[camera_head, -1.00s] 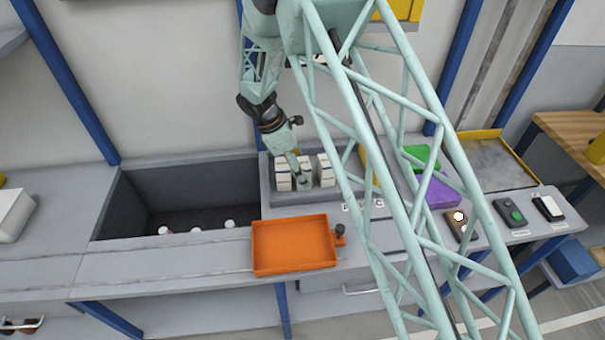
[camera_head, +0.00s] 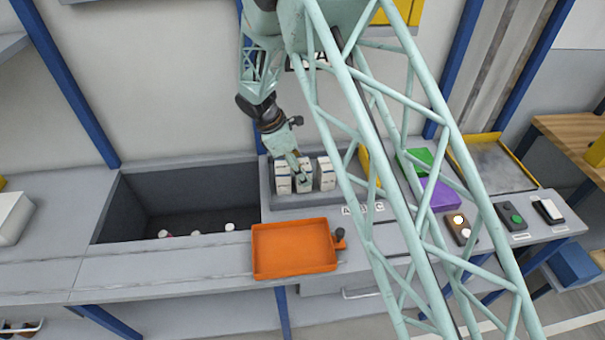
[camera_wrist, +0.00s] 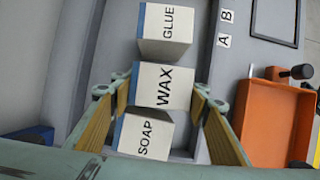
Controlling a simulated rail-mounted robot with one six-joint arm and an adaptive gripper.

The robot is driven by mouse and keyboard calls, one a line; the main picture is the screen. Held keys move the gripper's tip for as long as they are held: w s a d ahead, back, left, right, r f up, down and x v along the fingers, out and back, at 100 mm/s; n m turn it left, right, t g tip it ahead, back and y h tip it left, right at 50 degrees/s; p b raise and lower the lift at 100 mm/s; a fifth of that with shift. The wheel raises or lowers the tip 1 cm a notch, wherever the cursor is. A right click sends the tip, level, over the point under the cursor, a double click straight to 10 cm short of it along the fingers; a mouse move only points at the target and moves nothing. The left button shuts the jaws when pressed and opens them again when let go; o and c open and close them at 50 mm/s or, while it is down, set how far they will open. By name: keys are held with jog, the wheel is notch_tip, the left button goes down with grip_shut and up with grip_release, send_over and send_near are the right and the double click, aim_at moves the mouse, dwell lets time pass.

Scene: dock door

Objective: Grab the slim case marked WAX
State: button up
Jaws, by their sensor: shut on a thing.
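The WAX case (camera_wrist: 163,86) is a slim white box with a blue side, standing in the middle of a row of three. In the wrist view my gripper (camera_wrist: 158,108) has one finger on each side of it and is shut on it. The GLUE case (camera_wrist: 165,30) is beyond it and the SOAP case (camera_wrist: 146,134) is nearer, both close beside it. In the head view my gripper (camera_head: 298,172) reaches down at the row, partly hiding the WAX case. I cannot tell whether the case is lifted.
The cases stand in a grey recess (camera_head: 285,203) with A, B, C labels at its front. An orange tray (camera_head: 293,247) is in front. A dark bin (camera_head: 190,205) lies left.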

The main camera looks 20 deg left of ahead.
aim_at(305, 164)
notch_tip(305, 164, up, 5)
jog(key=shift+r, duration=0.2)
jog(key=shift+s+d+r, duration=0.1)
jog(key=shift+s+r, duration=0.05)
jog(key=s+d, duration=0.4)
jog(key=s, duration=0.4)
jog(key=s+d, duration=0.4)
jog(key=s, duration=0.5)
jog(key=shift+s+d, duration=0.15)
jog(key=shift+d, duration=0.05)
